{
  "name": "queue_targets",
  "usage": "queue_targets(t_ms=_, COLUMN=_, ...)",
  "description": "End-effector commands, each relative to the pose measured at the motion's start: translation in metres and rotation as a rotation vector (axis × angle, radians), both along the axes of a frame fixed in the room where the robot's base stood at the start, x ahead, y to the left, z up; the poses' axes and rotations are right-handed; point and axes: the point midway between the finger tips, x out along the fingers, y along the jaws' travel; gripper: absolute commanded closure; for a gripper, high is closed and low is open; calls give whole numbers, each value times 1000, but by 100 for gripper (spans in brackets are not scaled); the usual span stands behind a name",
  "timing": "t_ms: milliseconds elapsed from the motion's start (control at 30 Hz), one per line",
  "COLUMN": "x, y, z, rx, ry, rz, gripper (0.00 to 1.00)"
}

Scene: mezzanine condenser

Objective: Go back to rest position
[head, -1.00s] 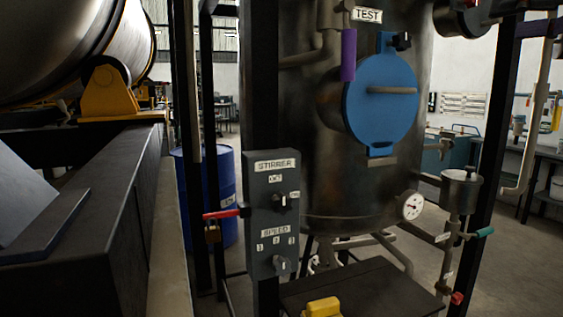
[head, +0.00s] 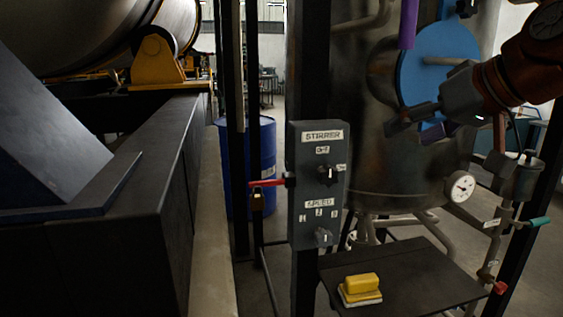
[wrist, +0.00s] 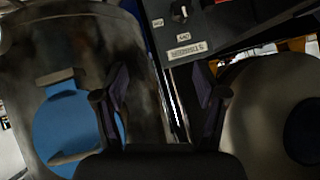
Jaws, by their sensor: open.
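My gripper (head: 412,120) is at the right in the head view, in front of the metal vessel (head: 375,170) and overlapping its blue round hatch (head: 440,65). In the wrist view the two dark fingers of my gripper (wrist: 163,100) stand wide apart with nothing between them. The wrist view shows the blue hatch (wrist: 70,130) at the left and the stirrer box (wrist: 195,25) at the top, upside down. In the head view the stirrer control box (head: 318,185) hangs on a dark post, left of my gripper and apart from it.
A yellow block (head: 361,287) lies on a dark shelf (head: 430,275) below the vessel. A dial gauge (head: 460,187) and pipes stand at the right. A red-handled valve (head: 268,183) is left of the box. A blue barrel (head: 262,150) stands behind. A dark beam (head: 110,230) fills the left.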

Motion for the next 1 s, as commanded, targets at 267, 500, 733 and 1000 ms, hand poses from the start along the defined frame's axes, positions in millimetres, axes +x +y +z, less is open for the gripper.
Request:
queue_targets(t_ms=267, x=-25, y=45, z=-120, rx=-100, ry=278, rz=25, gripper=29)
queue_targets(t_ms=500, x=-72, y=59, z=-220, rx=-191, ry=515, rz=14, gripper=29)
queue_targets(t_ms=733, x=-134, y=55, z=-307, rx=-276, ry=747, rz=-22, gripper=29)
queue_targets(t_ms=1000, x=-203, y=40, z=-371, rx=-346, ry=947, rz=-73, gripper=29)
